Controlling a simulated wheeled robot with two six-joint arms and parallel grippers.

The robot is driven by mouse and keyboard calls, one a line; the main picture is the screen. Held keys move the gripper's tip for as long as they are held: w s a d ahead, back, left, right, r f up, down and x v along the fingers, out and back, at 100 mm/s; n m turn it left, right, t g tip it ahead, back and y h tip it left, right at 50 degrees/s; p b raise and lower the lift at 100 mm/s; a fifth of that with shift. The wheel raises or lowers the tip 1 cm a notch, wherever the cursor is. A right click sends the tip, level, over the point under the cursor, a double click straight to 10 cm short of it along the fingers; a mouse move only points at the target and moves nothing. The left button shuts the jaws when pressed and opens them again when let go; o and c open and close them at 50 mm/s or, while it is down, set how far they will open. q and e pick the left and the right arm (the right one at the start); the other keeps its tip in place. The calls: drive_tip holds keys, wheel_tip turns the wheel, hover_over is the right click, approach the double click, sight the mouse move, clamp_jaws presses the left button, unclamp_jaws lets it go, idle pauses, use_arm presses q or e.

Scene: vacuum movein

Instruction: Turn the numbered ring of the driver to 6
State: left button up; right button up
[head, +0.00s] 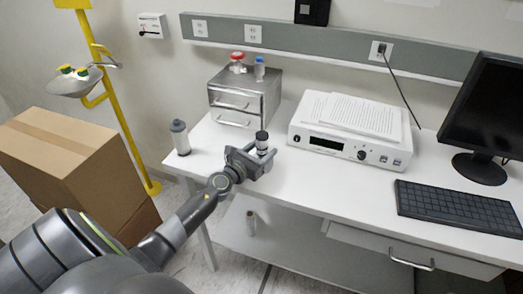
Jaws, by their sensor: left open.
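A small cylinder with a dark cap and a pale band (262,142) stands at the white table's left part; it may be the driver with its ring, but no numbers can be read. My left gripper (258,158) is open right at this cylinder, its fingers low beside it. The gripper hides the cylinder's lower part, and I cannot tell whether the fingers touch it. My right gripper is not in view.
A grey-capped bottle (180,138) stands left of the gripper. A metal drawer box (243,98) is behind, and a white instrument (349,134) with papers is to the right. A keyboard (458,207) and monitor (487,112) are farther right. The front middle of the table is clear.

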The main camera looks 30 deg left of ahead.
use_arm(q)
drive_tip(key=c, duration=1)
drive_tip(key=shift+o, duration=0.2)
drive_tip(key=shift+r+n+y+p, duration=0.2)
drive_tip(key=shift+n+y+p, duration=0.2)
drive_tip(key=shift+p, duration=0.3)
drive_tip(key=n+y+p, duration=0.1)
drive_tip(key=y+p, duration=0.2)
drive_tip(key=shift+d+n, duration=0.1)
drive_tip(key=shift+n, duration=0.3)
drive_tip(key=shift+n+y+p, duration=0.3)
drive_tip(key=shift+n+y, duration=0.1)
drive_tip(key=shift+y, duration=0.2)
drive_tip(key=n+g+y, duration=0.1)
drive_tip(key=n+y, duration=0.1)
drive_tip(key=y, duration=0.1)
drive_tip(key=shift+w+f+p, duration=0.1)
drive_tip(key=shift+p, duration=0.25)
drive_tip(key=shift+n+g+y, duration=0.9)
drive_tip(key=shift+y, duration=0.5)
